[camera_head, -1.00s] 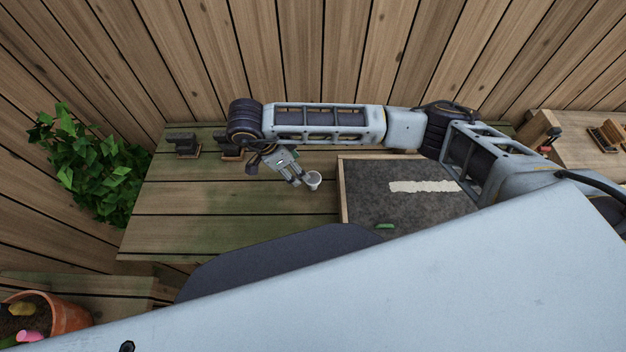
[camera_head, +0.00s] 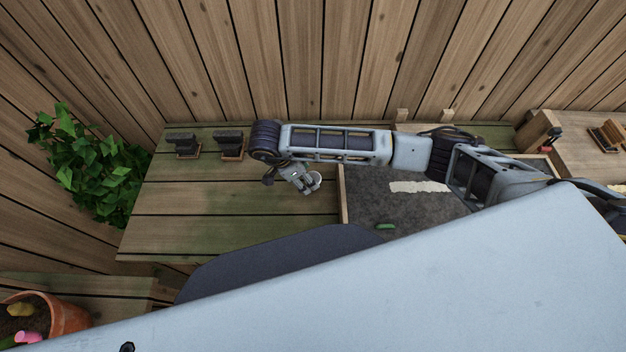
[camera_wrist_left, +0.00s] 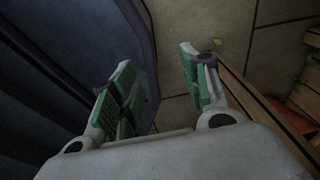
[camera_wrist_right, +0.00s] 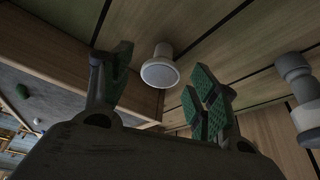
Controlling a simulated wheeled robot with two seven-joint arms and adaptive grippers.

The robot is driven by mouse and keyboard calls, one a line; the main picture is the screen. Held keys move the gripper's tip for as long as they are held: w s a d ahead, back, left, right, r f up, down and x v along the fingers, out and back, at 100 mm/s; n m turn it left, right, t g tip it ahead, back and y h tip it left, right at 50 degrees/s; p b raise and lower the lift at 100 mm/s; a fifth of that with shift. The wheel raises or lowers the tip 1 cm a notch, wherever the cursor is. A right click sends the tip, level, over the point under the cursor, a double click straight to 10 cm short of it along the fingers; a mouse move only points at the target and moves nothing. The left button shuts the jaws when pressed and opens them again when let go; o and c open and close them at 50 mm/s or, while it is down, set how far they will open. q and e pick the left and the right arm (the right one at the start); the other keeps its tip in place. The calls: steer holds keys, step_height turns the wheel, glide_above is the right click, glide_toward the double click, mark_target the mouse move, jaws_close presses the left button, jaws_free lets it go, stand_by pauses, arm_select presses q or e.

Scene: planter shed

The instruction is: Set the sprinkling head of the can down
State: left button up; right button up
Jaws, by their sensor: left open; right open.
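The sprinkling head (camera_head: 315,178) is a small pale, flared piece at the bench's middle, left of the soil tray. In the right wrist view, the sprinkling head (camera_wrist_right: 160,73) shows its round wide face towards me, its neck pointing away to the planks. My right gripper (camera_wrist_right: 158,60) is open, its fingers on either side of the head in that view, with gaps visible. In the head view, my right gripper (camera_head: 304,183) is close beside the head. My left gripper (camera_wrist_left: 154,66) is open and empty over the floor. I cannot make out the can.
The soil tray (camera_head: 343,200) with a pale strip and a green piece lies right of the head. Two dark blocks (camera_head: 182,143) on wooden bases stand at the back left. A grey cylindrical thing (camera_wrist_right: 296,75) is right in the right wrist view. The bench's front left is clear.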

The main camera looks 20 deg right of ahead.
steer(key=shift+d+f, duration=0.2)
steer(key=shift+f, duration=0.3)
arm_select(q)
steer(key=shift+d, duration=0.2)
arm_select(e)
steer(key=shift+w+p+x, duration=0.15)
steer(key=shift+p+x, duration=0.1)
steer(key=shift+x, duration=0.7)
steer(key=shift+w+p+x, duration=0.15)
steer(key=shift+p+x, duration=0.1)
steer(key=shift+x, duration=0.7)
arm_select(q)
steer(key=shift+s+d+r, duration=0.2)
steer(key=shift+d+r, duration=0.1)
steer(key=shift+d, duration=0.2)
steer(key=shift+s+d+r, duration=0.15)
steer(key=shift+d+r, duration=0.1)
steer(key=shift+d, duration=0.2)
arm_select(e)
steer(key=shift+d+f, duration=0.45)
steer(key=shift+f, duration=0.1)
steer(key=c, duration=0.7)
arm_select(q)
steer(key=shift+a, duration=0.9)
arm_select(e)
steer(key=shift+c, duration=0.2)
